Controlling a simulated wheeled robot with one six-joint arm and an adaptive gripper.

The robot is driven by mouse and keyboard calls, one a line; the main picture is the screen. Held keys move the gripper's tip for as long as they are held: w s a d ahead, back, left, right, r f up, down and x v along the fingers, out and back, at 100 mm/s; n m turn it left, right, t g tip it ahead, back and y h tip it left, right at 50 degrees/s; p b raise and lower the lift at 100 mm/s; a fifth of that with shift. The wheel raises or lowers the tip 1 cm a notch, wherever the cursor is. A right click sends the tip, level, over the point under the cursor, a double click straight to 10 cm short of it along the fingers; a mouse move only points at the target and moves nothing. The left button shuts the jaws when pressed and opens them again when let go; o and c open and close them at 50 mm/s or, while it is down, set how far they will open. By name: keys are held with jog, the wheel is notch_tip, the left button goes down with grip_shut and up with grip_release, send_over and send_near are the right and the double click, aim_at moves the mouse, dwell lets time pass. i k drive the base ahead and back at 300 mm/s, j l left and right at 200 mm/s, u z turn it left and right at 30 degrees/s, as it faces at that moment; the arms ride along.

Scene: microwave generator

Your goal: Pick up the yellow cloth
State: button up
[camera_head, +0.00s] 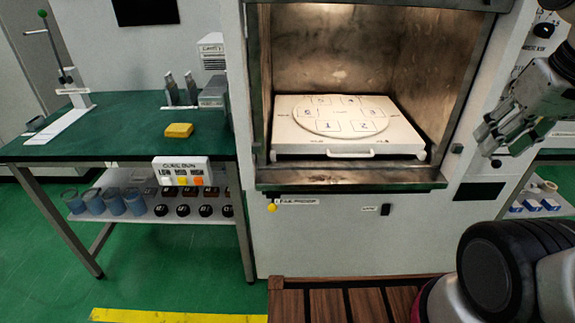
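The yellow cloth (179,130) is a small folded block lying flat on the green tabletop (120,143), towards its right side. It is in plain view with nothing on it. My gripper (492,157) is at the upper right, in front of the right side of the microwave generator (330,225). It is far to the right of the cloth and apart from it. Its fingers are small, dark and seen from the side, so I cannot tell whether they are open or shut.
Metal holders (180,92) and a grey box stand behind the cloth. A lever press (62,85) stands at the table's left. The open chamber holds a white numbered tray (292,145). A lower shelf (188,218) holds blue cups and black pieces. The tabletop around the cloth is clear.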

aim_at(174, 131)
jog(key=i+j, duration=0.1)
jog(key=j, duration=0.25)
jog(key=j+u, duration=0.1)
jog(key=j, duration=0.3)
jog(key=i+j+u, duration=0.1)
jog(key=j, duration=0.25)
jog(key=i+j+u, duration=0.1)
jog(key=i+j, duration=0.3)
jog(key=j, duration=0.15)
jog(key=i+j+u, duration=0.1)
jog(key=i+j, duration=0.4)
